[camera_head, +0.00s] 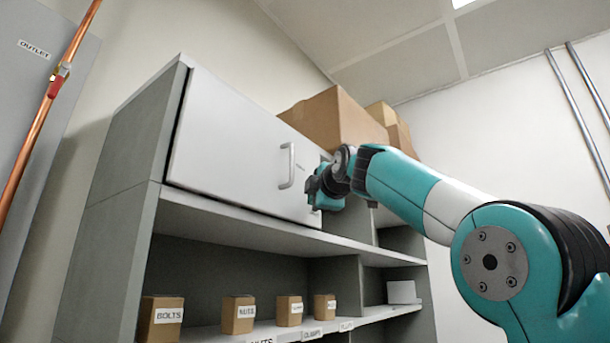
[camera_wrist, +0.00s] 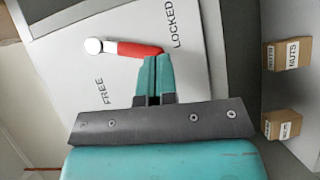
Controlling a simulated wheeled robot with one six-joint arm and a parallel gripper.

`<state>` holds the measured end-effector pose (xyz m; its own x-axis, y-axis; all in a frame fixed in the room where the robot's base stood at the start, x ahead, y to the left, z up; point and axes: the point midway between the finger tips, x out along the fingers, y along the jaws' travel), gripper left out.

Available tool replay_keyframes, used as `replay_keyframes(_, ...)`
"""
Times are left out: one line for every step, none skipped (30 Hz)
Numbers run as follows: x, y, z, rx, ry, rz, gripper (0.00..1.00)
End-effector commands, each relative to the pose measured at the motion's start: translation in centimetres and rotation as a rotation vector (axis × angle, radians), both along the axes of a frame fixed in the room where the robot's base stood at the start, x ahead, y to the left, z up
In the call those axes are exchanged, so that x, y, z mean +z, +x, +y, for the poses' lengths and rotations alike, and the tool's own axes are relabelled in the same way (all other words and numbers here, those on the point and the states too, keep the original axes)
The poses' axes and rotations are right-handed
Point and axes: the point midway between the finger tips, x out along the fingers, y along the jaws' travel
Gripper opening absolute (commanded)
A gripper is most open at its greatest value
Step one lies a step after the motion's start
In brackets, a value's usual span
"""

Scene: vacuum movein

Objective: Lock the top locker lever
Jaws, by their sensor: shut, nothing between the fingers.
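The top locker has a white door (camera_head: 230,150) with a grey bar handle (camera_head: 288,165), and the door looks closed. The lever (camera_wrist: 138,49) shows in the wrist view on the white panel. It is a red bar with a white round end at left, and its red end lies near the word LOCKED. The word FREE is below left of it. My gripper (camera_wrist: 154,60) is shut and empty, its fingertips at the red bar's right part; I cannot tell whether they touch. In the head view my gripper (camera_head: 316,188) is at the door's right edge and hides the lever.
Cardboard boxes (camera_head: 335,118) sit on top of the locker. Lower shelves hold several small labelled boxes (camera_head: 162,318), including bolts; a nuts box (camera_wrist: 290,54) shows at right in the wrist view. A copper pipe (camera_head: 38,125) with a red valve stands at far left.

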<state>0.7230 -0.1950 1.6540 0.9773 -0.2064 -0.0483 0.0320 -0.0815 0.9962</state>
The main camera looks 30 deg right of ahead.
Motion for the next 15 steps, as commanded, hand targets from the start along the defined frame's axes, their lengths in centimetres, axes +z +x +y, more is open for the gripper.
replay_keyframes(-0.9, 0.2, -0.3, -0.001, -0.035, -0.013, 0.00)
replay_keyframes(-0.9, 0.2, -0.4, 0.000, -0.058, -0.022, 0.00)
replay_keyframes(-1.0, 0.3, -0.5, 0.001, -0.087, -0.034, 0.00)
replay_keyframes(-1.1, 0.4, -0.7, 0.000, -0.106, -0.042, 0.00)
replay_keyframes(-1.2, 0.4, -0.8, 0.000, -0.126, -0.049, 0.00)
replay_keyframes(-1.2, 0.5, -0.9, 0.001, -0.150, -0.059, 0.00)
replay_keyframes(-1.2, 0.5, -1.0, 0.002, -0.167, -0.066, 0.00)
replay_keyframes(-1.3, 0.6, -1.1, 0.002, -0.183, -0.074, 0.00)
replay_keyframes(-1.3, 0.6, -1.2, 0.002, -0.203, -0.081, 0.00)
replay_keyframes(-1.3, 0.7, -1.3, 0.002, -0.217, -0.086, 0.00)
replay_keyframes(-1.3, 0.7, -1.4, 0.002, -0.229, -0.092, 0.00)
replay_keyframes(-1.3, 0.7, -1.5, 0.003, -0.245, -0.098, 0.00)
replay_keyframes(-1.3, 0.8, -1.5, 0.003, -0.256, -0.101, 0.00)
replay_keyframes(-1.3, 0.8, -1.6, 0.003, -0.265, -0.105, 0.00)
replay_keyframes(-1.3, 0.8, -1.7, 0.003, -0.274, -0.111, 0.00)
